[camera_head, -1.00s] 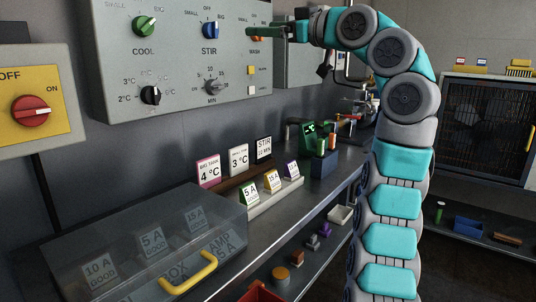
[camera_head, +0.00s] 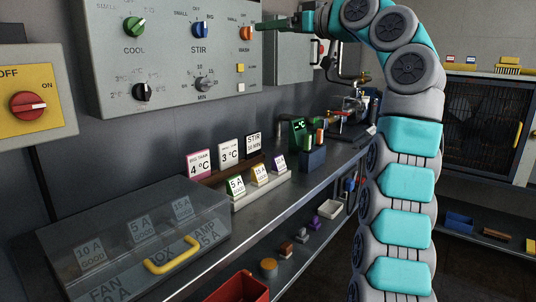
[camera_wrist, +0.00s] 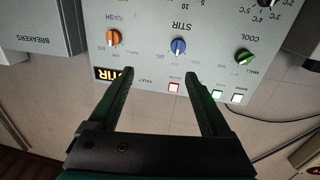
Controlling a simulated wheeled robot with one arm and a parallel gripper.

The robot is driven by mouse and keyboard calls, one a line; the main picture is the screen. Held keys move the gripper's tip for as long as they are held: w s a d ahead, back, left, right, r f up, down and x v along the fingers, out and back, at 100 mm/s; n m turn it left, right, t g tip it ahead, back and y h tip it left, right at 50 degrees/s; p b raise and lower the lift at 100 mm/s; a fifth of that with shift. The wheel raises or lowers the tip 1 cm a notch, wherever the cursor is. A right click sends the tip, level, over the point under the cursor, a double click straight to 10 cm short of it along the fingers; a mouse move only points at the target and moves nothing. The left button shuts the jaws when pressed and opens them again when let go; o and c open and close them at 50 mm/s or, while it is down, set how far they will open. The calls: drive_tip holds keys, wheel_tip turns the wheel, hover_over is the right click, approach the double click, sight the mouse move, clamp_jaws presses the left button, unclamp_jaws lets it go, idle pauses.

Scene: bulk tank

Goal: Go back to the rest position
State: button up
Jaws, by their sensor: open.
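My gripper (camera_head: 273,24) is near the right edge of the grey control panel (camera_head: 170,85) at the top of the head view. In the wrist view my gripper (camera_wrist: 160,78) has its two dark green fingers spread apart with nothing between them. Beyond the fingers the panel shows upside down, with the orange WASH knob (camera_wrist: 113,38), the blue STIR knob (camera_wrist: 178,46) and the green COOL knob (camera_wrist: 245,56). A lit display (camera_wrist: 114,74) is partly behind the left finger. My teal and grey arm rises at the right of the head view.
A clear-lidded fuse box (camera_head: 130,235) with a yellow handle stands on the bench (camera_head: 285,205). A yellow switch box (camera_head: 35,100) is at left, a dark caged cabinet (camera_head: 483,125) at right.

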drive_tip(key=s+d+f+m+g+h, duration=0.1)
drive_tip(key=s+f+m+g+h, duration=0.2)
drive_tip(key=f, duration=0.6)
drive_tip(key=s+f+m+g+h, duration=0.2)
drive_tip(key=s+f, duration=0.2)
drive_tip(key=f, duration=0.6)
drive_tip(key=s+d+f+m+g+h, duration=0.1)
drive_tip(key=s+f+m+g+h, duration=0.2)
drive_tip(key=f, duration=0.6)
drive_tip(key=s+d+f+g+h, duration=0.1)
drive_tip(key=s+d+f+g, duration=0.1)
drive_tip(key=s+f, duration=0.7)
drive_tip(key=s+d+f+m+g+h, duration=0.1)
drive_tip(key=s+d+f, duration=0.4)
drive_tip(key=s, duration=1.2)
drive_tip(key=s+d+f+g+h, duration=0.2)
drive_tip(key=s+d+f+g, duration=0.1)
drive_tip(key=s+f, duration=1)
drive_tip(key=shift+s+d+f+h, duration=0.3)
drive_tip(key=shift+s+d+f, duration=0.1)
drive_tip(key=shift+f, duration=0.15)
drive_tip(key=shift+w, duration=0.1)
drive_tip(key=shift+c, duration=0.2)
